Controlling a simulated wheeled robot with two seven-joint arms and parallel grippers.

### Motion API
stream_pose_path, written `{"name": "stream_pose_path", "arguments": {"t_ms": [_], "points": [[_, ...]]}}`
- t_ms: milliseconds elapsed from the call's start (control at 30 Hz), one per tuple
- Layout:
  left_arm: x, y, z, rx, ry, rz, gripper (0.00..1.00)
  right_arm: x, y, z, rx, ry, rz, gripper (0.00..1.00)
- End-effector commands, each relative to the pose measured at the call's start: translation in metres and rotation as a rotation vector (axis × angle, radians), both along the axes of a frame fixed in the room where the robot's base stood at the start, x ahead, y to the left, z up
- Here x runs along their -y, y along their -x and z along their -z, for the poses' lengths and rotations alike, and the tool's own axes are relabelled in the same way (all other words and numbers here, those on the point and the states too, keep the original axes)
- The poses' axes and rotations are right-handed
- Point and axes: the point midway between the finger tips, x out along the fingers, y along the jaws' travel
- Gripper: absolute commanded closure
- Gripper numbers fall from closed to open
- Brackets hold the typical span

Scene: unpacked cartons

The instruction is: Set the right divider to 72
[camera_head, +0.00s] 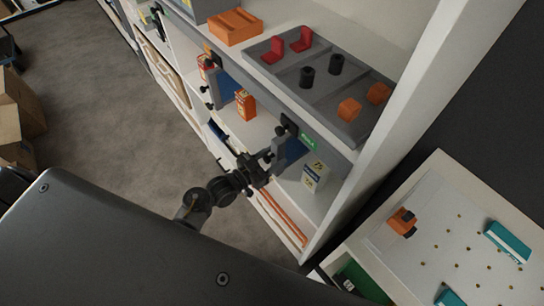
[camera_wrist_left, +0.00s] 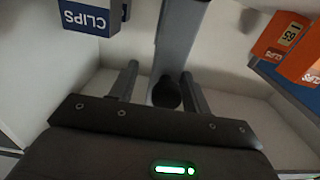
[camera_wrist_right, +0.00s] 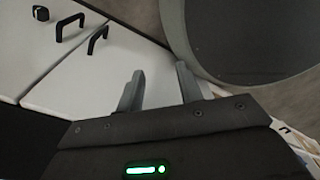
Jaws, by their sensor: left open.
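The right divider (camera_head: 291,152) is a blue-grey upright panel in the shelf bay under the top board, with a green readout (camera_head: 308,143) above it; its digits are too small to read. My left gripper (camera_head: 265,163) is in front of the divider's front edge. In the left wrist view the divider's grey edge (camera_wrist_left: 183,40) runs away between my open left fingers (camera_wrist_left: 158,88), and a dark round knob (camera_wrist_left: 166,94) sits between them, nearer the right finger. My right gripper (camera_wrist_right: 158,84) is open and empty in the right wrist view, far from the divider.
A white-and-blue clips carton (camera_head: 314,177) stands right of the divider, an orange carton (camera_head: 245,104) left of it. Another blue divider (camera_head: 222,90) stands farther left. A grey sectioned tray (camera_head: 325,105) lies on top. White cabinet doors (camera_wrist_right: 85,60) with black handles are near my right gripper.

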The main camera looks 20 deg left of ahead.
Motion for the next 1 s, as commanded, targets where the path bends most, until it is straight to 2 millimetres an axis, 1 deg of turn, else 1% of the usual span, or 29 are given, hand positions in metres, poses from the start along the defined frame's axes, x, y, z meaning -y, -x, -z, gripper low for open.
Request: {"name": "stream_pose_path", "arguments": {"t_ms": [167, 267, 500, 633, 800, 1000], "points": [[-0.005, 0.006, 0.001, 0.002, -0.003, -0.002, 0.52, 0.0, 0.0, 0.002, 0.0, 0.0, 0.0, 0.64], [-0.012, 0.019, 0.002, 0.0, -0.002, -0.001, 0.52, 0.0, 0.0, 0.006, 0.0, 0.0, 0.0, 0.64], [-0.036, 0.062, 0.003, -0.002, -0.003, 0.0, 0.52, 0.0, 0.0, 0.017, 0.0, 0.0, 0.0, 0.64], [-0.046, 0.079, 0.002, -0.001, -0.003, 0.001, 0.52, 0.0, 0.0, 0.021, 0.0, -0.001, 0.0, 0.64], [-0.053, 0.092, 0.001, 0.0, -0.001, 0.001, 0.52, -0.001, 0.0, 0.023, 0.0, -0.001, 0.001, 0.64], [-0.054, 0.094, -0.001, 0.001, -0.001, 0.001, 0.52, -0.001, 0.0, 0.023, 0.0, -0.001, 0.001, 0.64]]}}
